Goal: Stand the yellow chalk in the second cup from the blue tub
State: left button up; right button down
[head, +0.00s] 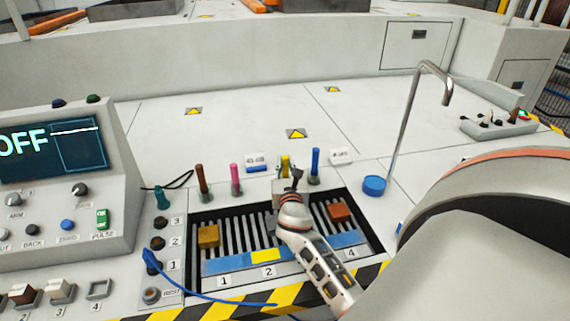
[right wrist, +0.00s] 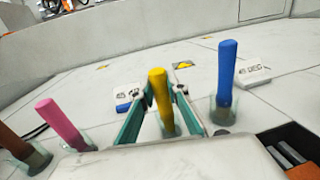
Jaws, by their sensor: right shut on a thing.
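The yellow chalk (head: 285,164) stands upright near the back edge of the console, between the pink and blue chalks. In the right wrist view the yellow chalk (right wrist: 160,98) is between the two teal fingers of my right gripper (right wrist: 164,92), which is shut on it. Its lower end appears to be inside a clear cup (right wrist: 172,129), partly hidden by the fingers and the wrist. The blue tub (head: 374,186) is to the right. The blue chalk (head: 315,161) stands in the cup nearest the tub. My right gripper (head: 291,181) hides the yellow chalk's foot in the head view.
A slatted tray (head: 237,242) with blocks lies in front. A bent metal pipe (head: 408,115) rises by the tub. White labels (head: 341,157) lie behind the cups.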

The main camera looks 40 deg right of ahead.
jog(key=c, duration=2)
grip_release()
jog(key=shift+f, duration=0.1)
jog(key=shift+o, duration=0.2)
jog(key=v, duration=1.2)
